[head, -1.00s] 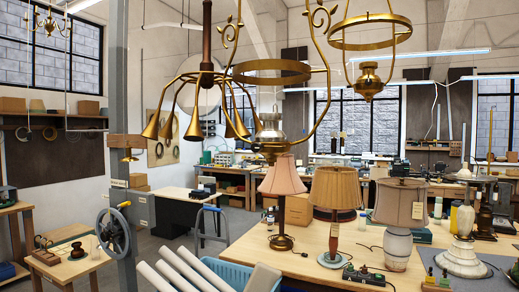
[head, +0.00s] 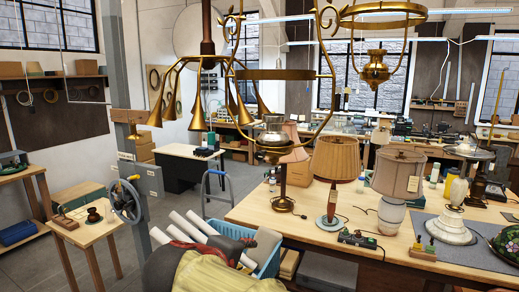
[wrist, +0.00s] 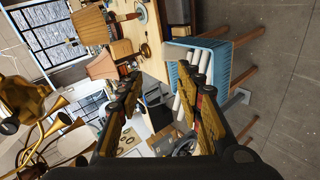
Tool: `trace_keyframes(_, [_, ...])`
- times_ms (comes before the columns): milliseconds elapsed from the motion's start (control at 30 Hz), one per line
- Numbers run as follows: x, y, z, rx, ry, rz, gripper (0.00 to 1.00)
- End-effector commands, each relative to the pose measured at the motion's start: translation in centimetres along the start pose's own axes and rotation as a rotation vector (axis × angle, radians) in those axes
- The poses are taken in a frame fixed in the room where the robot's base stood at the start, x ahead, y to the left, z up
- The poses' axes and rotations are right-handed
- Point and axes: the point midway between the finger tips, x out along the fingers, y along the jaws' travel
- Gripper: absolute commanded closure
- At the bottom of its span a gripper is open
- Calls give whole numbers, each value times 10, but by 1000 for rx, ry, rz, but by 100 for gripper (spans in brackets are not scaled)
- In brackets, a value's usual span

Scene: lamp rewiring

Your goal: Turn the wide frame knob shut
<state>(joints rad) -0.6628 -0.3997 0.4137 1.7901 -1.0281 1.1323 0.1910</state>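A brass hanging frame with scrolled arms and a wide ring (head: 283,74) hangs in the middle of the head view, with a lamp font (head: 273,135) at its bottom. A second brass frame (head: 383,14) with its own font (head: 375,70) hangs at upper right. I cannot make out a separate knob on either, nor tell for certain which is the wide one. In the wrist view, which is turned sideways, my gripper (wrist: 170,87) has its two yellow-and-black fingers spread, with nothing between them. Brass hanging fixtures (wrist: 25,98) are at the left of that view, clear of the fingers.
A brass chandelier with trumpet arms (head: 207,60) hangs left of the central frame. Shaded lamps (head: 337,158) stand on the workbench (head: 300,230) below. A blue crate (head: 266,262) with white tubes is at the bench's left end. A post with a handwheel (head: 125,200) stands at left.

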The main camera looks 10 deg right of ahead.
Motion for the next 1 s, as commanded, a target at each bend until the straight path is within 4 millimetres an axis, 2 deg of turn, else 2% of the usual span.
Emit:
trace_keyframes(33, [-11, 31, -23, -13, 18, 93, 64])
trace_keyframes(100, [-22, 72, -44, -7, 33, 226, 64])
trace_keyframes(200, [-40, 125, -56, 32, 44, 394, 64])
trace_keyframes(333, [-67, 176, -59, 91, 60, 544, 64])
trace_keyframes(433, [-74, 188, -55, 122, 57, 597, 64])
trace_keyframes(567, [-66, 193, -53, 145, 56, 594, 64])
trace_keyframes(1000, [-16, 227, -54, 144, 56, 592, 64])
